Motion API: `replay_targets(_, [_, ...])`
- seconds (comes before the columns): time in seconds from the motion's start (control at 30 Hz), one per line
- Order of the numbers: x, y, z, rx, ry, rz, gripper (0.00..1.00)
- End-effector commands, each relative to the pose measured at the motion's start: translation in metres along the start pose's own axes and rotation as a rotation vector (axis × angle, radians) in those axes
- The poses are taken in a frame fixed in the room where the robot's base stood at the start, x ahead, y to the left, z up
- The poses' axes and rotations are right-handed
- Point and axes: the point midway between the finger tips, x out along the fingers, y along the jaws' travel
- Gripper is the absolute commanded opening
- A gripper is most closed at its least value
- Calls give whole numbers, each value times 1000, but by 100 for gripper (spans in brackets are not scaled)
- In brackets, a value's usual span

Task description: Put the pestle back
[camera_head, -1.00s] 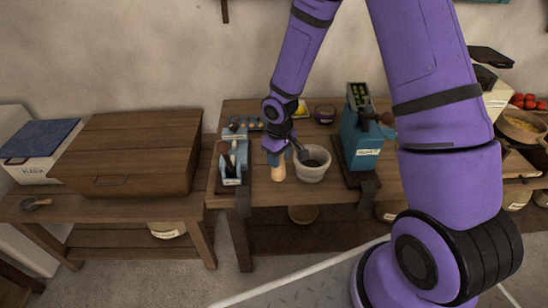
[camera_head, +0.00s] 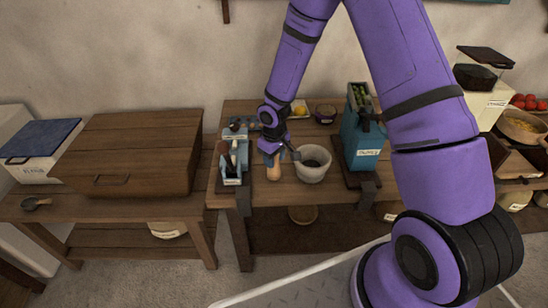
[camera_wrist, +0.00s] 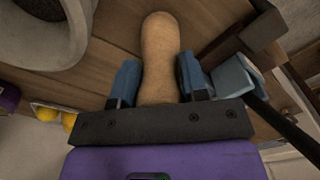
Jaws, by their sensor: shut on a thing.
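The pestle (camera_head: 273,172) is a tan, rounded wooden piece beside the left side of the mortar. My gripper (camera_head: 275,156) is shut on it, with a blue finger on each side in the wrist view (camera_wrist: 158,80). The pestle (camera_wrist: 160,45) reaches out beyond the fingertips there, and its near end is hidden by the gripper. I cannot tell whether its lower end touches the table. The pale stone mortar (camera_head: 312,173) stands upright on the wooden table, and its dark hollow looks empty. Part of the mortar (camera_wrist: 75,55) also shows at the upper left of the wrist view.
A blue-grey press-like device (camera_head: 233,165) stands close left of the pestle. A tall teal machine (camera_head: 361,140) stands right of the mortar. A dark bowl (camera_head: 325,113) and a yellow fruit (camera_head: 300,110) lie behind. A wooden chest (camera_head: 130,152) is on the left table.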

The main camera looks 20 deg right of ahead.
Motion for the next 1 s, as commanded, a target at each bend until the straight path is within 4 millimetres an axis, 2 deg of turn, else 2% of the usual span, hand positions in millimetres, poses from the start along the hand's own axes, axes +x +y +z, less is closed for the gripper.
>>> replay_targets(0.03, [2,0,0,0,0,0,3])
replay_targets(0.07, [1,0,0,0,0,0,45])
replay_targets(0.1, [1,0,0,0,0,0,54])
replay_targets(0.17, [1,0,0,0,0,0,66])
replay_targets(0.43, [1,0,0,0,0,0,66])
replay_targets(0.57, [-7,0,0,1,2,1,66])
replay_targets(0.67, [-21,1,-1,2,4,1,66])
replay_targets(1.0, [-87,1,0,2,4,2,66])
